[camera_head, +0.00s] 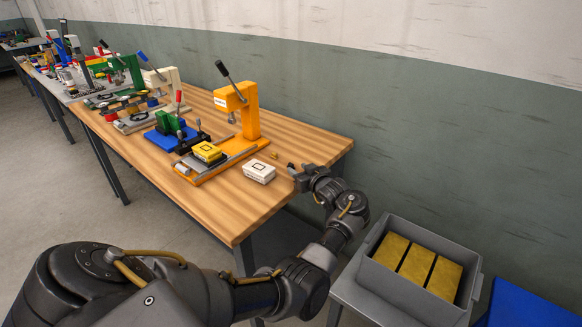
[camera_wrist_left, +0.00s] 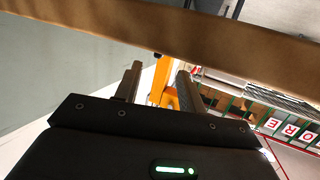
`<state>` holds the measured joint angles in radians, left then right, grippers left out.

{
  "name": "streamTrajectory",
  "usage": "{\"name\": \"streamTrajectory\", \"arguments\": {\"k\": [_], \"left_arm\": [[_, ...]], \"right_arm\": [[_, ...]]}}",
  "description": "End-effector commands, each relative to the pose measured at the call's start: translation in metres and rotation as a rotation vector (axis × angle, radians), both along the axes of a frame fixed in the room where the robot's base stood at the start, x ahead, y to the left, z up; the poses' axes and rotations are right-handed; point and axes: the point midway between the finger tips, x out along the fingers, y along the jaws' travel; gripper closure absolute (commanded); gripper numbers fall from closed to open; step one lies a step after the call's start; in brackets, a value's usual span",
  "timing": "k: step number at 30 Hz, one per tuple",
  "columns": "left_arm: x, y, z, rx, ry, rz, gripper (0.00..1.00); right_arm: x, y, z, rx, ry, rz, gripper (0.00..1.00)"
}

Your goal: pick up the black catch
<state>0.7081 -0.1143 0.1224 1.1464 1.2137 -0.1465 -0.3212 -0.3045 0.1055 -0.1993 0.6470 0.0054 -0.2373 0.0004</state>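My left gripper (camera_head: 293,171) is at the right end of the wooden table, right of a white box (camera_head: 259,172). In the left wrist view its two fingers (camera_wrist_left: 157,85) stand apart with nothing between them; an orange press shows beyond. A small black part with upright knobs (camera_head: 192,141) sits on the table between the blue-based green press and the orange press. It may be the black catch, but it is too small to be sure. It is well left of my left gripper. My right gripper is not in view.
The orange press (camera_head: 247,113) stands on the wooden table (camera_head: 233,210), with a yellow block (camera_head: 207,151) on its bed. A green press (camera_head: 168,123) on a blue base is to the left. A grey crate (camera_head: 398,294) with yellow plates stands right of my arm. The near table edge is clear.

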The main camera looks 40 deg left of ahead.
Motion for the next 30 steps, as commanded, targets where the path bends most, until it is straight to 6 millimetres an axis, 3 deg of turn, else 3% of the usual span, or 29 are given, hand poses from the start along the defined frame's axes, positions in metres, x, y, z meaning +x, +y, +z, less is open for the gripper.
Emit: {"name": "streamTrajectory", "arguments": {"k": [12, 21, 30], "left_arm": [[0.018, 0.042, -0.01, 0.001, 0.001, 0.0, 0.6], [0.02, 0.046, -0.012, 0.0, -0.001, -0.001, 0.6], [0.02, 0.046, -0.012, 0.0, -0.001, -0.001, 0.98]], "right_arm": [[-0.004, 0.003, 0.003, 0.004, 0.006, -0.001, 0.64], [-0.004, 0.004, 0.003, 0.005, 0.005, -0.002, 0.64], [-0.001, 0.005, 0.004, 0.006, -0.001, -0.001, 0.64]]}}
